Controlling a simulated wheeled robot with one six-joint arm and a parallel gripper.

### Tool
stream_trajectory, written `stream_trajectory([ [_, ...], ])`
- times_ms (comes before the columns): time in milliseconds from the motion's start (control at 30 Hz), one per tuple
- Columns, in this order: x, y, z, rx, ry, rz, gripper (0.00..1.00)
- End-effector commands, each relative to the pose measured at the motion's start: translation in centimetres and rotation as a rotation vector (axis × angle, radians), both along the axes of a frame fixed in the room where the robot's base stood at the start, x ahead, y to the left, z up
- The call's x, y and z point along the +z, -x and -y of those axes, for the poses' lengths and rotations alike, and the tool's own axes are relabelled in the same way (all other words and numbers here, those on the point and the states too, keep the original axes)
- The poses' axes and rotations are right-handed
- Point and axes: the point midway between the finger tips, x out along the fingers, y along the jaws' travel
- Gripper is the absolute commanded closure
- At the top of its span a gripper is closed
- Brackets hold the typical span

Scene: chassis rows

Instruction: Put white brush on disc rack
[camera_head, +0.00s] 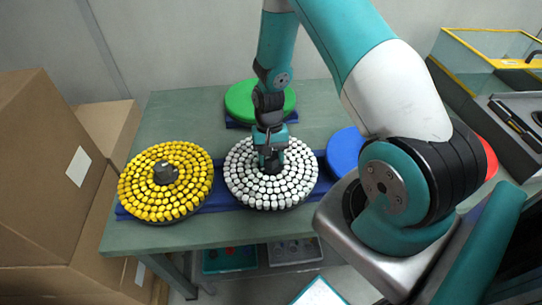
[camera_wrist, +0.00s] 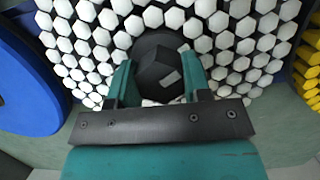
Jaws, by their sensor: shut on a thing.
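The white brush (camera_head: 285,190) is a round disc of white hexagonal tufts with a dark hub at its centre. It is over the middle of the table, in line with the blue rack (camera_head: 222,196); I cannot tell if its underside touches the rack. My gripper (camera_head: 269,158) points down from above and is shut on the dark hub. In the wrist view, the two teal fingers (camera_wrist: 157,72) stand either side of the hub, with white tufts (camera_wrist: 230,40) all around. The white brush hides the part of the rack beneath it.
A yellow brush (camera_head: 143,193) sits at the left end of the rack. A green disc (camera_head: 240,100) lies behind, a blue disc (camera_head: 343,152) to the right. Cardboard boxes (camera_head: 45,150) stand at the left, a yellow-edged glass case (camera_head: 480,60) at the right.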

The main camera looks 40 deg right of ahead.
Motion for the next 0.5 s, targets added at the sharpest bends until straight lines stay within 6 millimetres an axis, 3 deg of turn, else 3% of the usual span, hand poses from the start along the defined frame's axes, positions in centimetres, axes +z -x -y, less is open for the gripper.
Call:
stream_trajectory([
  [33,-0.13,-0.06,0.0,0.0,0.0,0.001,0.98],
  [67,-0.05,-0.06,0.0,0.0,0.0,0.001,0.51],
  [167,-0.02,-0.04,0.0,0.0,0.0,0.001,0.28],
  [500,0.09,-0.07,0.05,0.0,0.001,0.001,0.26],
])
